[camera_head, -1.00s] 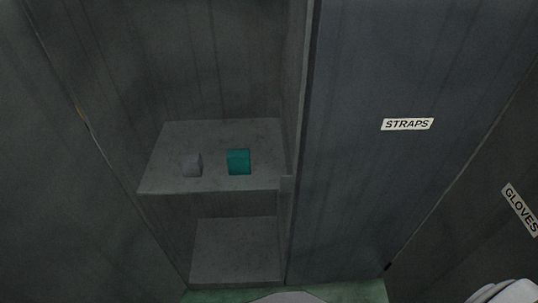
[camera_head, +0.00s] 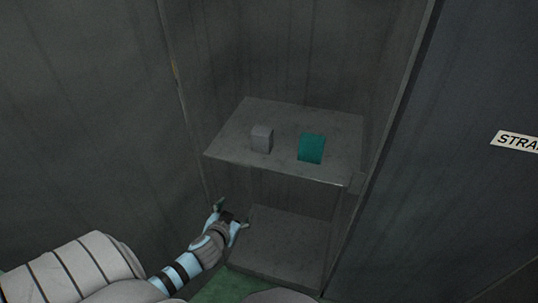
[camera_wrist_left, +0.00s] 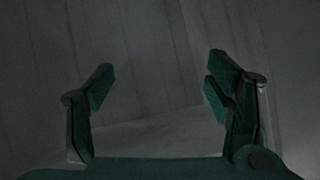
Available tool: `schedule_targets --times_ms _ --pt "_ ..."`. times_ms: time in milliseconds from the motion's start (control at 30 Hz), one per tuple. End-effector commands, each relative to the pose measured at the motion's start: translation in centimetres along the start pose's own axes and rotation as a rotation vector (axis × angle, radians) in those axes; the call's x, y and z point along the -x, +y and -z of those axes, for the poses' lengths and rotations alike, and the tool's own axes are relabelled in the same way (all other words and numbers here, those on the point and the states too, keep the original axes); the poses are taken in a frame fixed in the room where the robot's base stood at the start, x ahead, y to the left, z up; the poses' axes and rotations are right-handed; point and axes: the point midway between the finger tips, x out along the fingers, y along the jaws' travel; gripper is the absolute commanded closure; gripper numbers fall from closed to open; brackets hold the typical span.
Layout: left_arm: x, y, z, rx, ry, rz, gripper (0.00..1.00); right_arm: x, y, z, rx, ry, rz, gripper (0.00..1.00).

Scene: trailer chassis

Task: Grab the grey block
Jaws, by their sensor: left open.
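The grey block (camera_head: 262,139) stands on the upper shelf (camera_head: 238,133) of an open cabinet, left of the teal block. My left gripper (camera_head: 231,211) is open and empty. It is below and left of the grey block in the head view, near the left side of the cabinet opening. In the left wrist view its two fingers (camera_wrist_left: 156,88) are spread apart with dark wall behind them. No block shows in the left wrist view. My right gripper is not in view.
A teal block (camera_head: 311,148) stands on the same shelf, a little right of the grey block. A lower shelf (camera_head: 285,245) is bare. A panel with a partly cut-off label (camera_head: 515,141) is at the right. The green floor (camera_head: 228,285) shows below.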

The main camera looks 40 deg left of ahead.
Motion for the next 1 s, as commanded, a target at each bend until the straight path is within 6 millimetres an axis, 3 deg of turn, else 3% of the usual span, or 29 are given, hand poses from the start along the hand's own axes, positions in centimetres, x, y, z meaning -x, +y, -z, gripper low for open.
schedule_targets --times_ms 33,100,200,233,333,533,1000 --pt "0.5 0.0 4.8 0.043 0.146 0.009 0.27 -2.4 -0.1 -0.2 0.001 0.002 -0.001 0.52" --pt "3.4 -0.2 11.7 0.121 0.327 0.008 0.27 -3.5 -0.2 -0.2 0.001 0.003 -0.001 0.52" --pt "7.0 -0.4 17.2 0.204 0.484 -0.011 0.27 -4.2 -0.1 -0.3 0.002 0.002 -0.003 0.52" --pt "7.5 -0.5 18.2 0.217 0.510 -0.015 0.27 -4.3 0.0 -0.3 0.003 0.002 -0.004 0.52" --pt "7.0 -0.7 20.1 0.236 0.538 -0.019 0.27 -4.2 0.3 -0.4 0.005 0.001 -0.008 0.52" --pt "2.3 -0.9 22.8 0.238 0.535 -0.020 0.27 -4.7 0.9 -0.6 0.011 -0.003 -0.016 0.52" --pt "-4.1 -1.4 25.7 0.237 0.532 -0.023 0.27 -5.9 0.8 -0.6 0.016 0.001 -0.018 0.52"
